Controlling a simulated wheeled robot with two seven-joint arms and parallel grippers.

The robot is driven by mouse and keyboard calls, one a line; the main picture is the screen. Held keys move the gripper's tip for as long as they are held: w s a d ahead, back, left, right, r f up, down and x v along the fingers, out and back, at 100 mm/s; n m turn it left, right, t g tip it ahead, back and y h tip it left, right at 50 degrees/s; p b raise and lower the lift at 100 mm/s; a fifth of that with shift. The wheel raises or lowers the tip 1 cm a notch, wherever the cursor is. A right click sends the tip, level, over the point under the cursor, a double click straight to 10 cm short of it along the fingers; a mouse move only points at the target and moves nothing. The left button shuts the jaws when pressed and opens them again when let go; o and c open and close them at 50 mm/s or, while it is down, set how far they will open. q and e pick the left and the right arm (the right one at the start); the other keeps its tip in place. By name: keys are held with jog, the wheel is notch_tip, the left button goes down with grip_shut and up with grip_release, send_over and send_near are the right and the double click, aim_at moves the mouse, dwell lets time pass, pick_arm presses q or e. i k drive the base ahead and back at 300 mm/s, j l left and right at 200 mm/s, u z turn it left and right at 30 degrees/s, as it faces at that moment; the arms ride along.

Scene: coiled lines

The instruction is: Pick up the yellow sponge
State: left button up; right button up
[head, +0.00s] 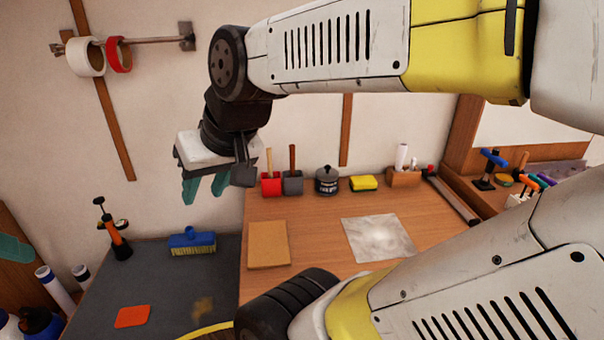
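The yellow sponge (364,182), with a green underside, lies at the back of the wooden worktop, between the dark lidded pot and a small wooden box. My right gripper (205,188) has teal fingertips that point down with a gap between them. It is open and empty, in the air left of the sponge and well apart from it. A teal fingertip at the left picture edge looks like part of my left gripper (14,249). The rest of it is out of the picture, so its opening cannot be told.
The dark pot (327,181) and wooden box (403,177) flank the sponge. Red (271,183) and grey (292,182) scoops stand further left. A cork-coloured board (268,244) and a pale sheet (378,238) lie in front. A blue brush (192,242) rests on the dark surface.

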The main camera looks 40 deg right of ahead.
aim_at(361, 182)
jog(key=z, duration=1.9)
jog(key=l, duration=0.4)
jog(key=i+l, duration=0.2)
jog(key=l, duration=0.15)
jog(key=i+l, duration=0.15)
jog(key=l, duration=0.15)
jog(key=i+l, duration=0.2)
jog(key=l, duration=0.15)
jog(key=i+l+u, duration=0.1)
jog(key=i+l, duration=0.1)
jog(key=l, duration=0.1)
